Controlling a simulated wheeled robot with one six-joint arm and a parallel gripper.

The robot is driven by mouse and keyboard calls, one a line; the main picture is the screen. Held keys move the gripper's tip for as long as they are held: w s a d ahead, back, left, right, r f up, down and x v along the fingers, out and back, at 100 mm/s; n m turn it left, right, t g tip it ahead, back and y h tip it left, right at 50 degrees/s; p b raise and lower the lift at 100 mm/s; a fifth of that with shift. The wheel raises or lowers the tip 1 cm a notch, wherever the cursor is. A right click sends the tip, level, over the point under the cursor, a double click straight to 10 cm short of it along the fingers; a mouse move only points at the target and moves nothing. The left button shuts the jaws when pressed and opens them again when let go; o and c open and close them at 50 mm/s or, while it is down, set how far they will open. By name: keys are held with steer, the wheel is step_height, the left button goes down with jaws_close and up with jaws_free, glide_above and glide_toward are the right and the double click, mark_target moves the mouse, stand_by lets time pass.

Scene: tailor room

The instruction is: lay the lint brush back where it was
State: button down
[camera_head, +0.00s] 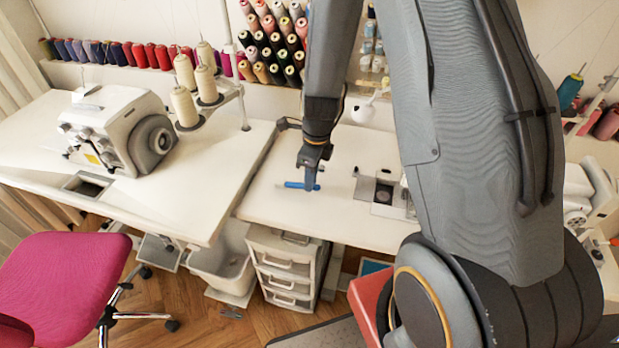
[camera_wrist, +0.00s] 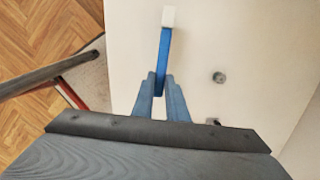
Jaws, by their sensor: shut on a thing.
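The lint brush is a slim blue bar with a pale end block. In the wrist view the lint brush (camera_wrist: 164,48) sticks out beyond my fingertips, its white end (camera_wrist: 169,17) farthest away. My gripper (camera_wrist: 160,88) is shut on it with its blue fingers. In the head view my gripper (camera_head: 309,186) points down at the white table (camera_head: 262,203), and the blue brush (camera_head: 292,185) shows at the fingertips, lying roughly level. I cannot tell whether the brush touches the tabletop or hangs just above it.
A grey sewing plate (camera_head: 378,193) is set in the table to the right. A white sewing machine (camera_head: 115,130) stands on the left table. Thread cones (camera_head: 185,105) stand behind. White drawers (camera_head: 284,270) and a pink chair (camera_head: 62,280) are below. The tabletop around the brush is mostly clear.

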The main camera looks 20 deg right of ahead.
steer(key=shift+f+b, duration=0.4)
steer(key=shift+f, duration=0.15)
steer(key=c, duration=1.7)
jaws_free()
steer(key=shift+o, duration=0.2)
steer(key=shift+r, duration=0.1)
steer(key=shift+s+d+r+b, duration=0.15)
steer(key=shift+r+b, duration=0.1)
steer(key=shift+r, duration=1.7)
steer(key=shift+s+d+r+b, duration=0.1)
steer(key=shift+r+b, duration=0.1)
steer(key=shift+r, duration=1.7)
steer(key=shift+w, duration=0.1)
